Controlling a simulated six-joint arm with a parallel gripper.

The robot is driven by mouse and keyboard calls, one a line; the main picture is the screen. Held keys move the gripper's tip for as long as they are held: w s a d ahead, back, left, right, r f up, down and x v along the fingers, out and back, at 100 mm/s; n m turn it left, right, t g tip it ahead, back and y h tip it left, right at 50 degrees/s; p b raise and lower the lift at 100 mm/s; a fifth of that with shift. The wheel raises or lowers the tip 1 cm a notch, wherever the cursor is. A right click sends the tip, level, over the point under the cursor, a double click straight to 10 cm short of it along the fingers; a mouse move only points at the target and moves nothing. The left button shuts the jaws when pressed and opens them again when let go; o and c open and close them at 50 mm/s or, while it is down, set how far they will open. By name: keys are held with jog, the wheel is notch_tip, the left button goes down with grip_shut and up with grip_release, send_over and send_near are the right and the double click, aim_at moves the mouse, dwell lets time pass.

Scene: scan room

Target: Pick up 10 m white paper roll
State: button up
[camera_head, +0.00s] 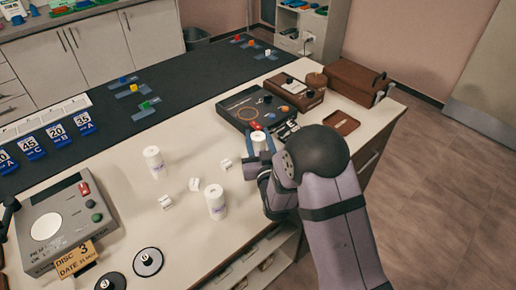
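Three white paper rolls stand upright on the pale counter. One roll (154,163) is at the left, one roll (215,202) is nearer the front edge, and one roll (259,141) is at my gripper (260,154). My gripper reaches in from the right, and its fingers appear on either side of this third roll. Its lower part is hidden by the gripper, so I cannot tell whether the fingers are closed on it or whether it is lifted. Length markings on the rolls are too small to read.
Small white tags (195,184) lie between the rolls. A dark device (268,107) and a brown box (297,92) stand just beyond my gripper. A grey console (65,226) is at the left, with black discs (147,262) near the front. A dark mat (185,85) runs behind.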

jog(key=shift+r, duration=0.2)
jog(key=shift+r+b, duration=0.4)
jog(key=shift+r, duration=4.45)
